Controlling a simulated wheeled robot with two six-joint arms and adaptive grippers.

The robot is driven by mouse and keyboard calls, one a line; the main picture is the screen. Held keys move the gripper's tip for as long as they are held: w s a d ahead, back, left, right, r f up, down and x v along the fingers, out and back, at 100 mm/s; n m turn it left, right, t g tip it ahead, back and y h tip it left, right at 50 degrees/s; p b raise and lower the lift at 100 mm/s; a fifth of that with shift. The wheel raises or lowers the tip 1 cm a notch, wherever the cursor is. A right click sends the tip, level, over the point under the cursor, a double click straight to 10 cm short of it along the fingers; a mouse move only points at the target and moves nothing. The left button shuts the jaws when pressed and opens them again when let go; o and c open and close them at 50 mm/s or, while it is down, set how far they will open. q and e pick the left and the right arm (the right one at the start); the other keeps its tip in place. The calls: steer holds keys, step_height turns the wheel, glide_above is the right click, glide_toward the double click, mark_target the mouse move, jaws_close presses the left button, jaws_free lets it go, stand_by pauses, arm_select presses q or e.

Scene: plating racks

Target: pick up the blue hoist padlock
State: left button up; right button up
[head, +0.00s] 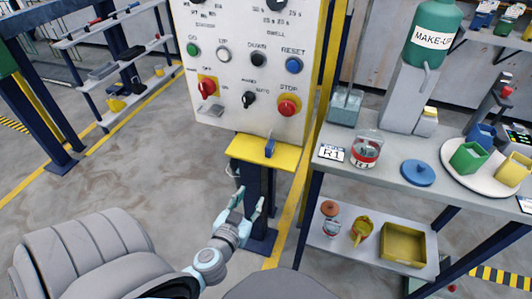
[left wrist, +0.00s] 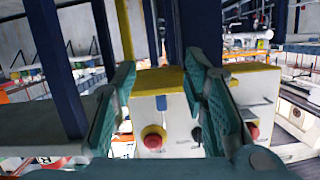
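The small blue hoist padlock (head: 269,147) is at the front of the yellow ledge (head: 262,153) under the control panel, in the head view. My left gripper (head: 248,204) is below the ledge, open and apart from the padlock. In the left wrist view, which looks upside down, the two green fingers (left wrist: 163,85) stand apart with nothing between them. The padlock (left wrist: 162,102) shows farther off, between the fingers in the picture, against the pale panel. My right gripper is not in view.
The control panel (head: 246,65) carries several buttons, including a red stop button (head: 287,107). A dark blue post (head: 257,190) stands under the ledge. A grey bench (head: 398,160) with jars and cups is to the right. Open floor (head: 130,180) lies to the left.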

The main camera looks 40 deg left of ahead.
mark_target(267, 152)
arm_select(q)
step_height(267, 152, up, 8)
steer(key=w+n+t, duration=0.1)
steer(key=t, duration=0.2)
steer(key=shift+y, duration=0.3)
steer(key=p+x, duration=0.1)
steer(key=x, duration=0.6)
steer(key=p+x, duration=0.1)
steer(key=x, duration=0.5)
steer(key=shift+w+d+f, duration=0.1)
steer(key=shift+w+f, duration=0.15)
steer(key=shift+w, duration=0.2)
steer(key=shift+s, duration=0.1)
jaws_close()
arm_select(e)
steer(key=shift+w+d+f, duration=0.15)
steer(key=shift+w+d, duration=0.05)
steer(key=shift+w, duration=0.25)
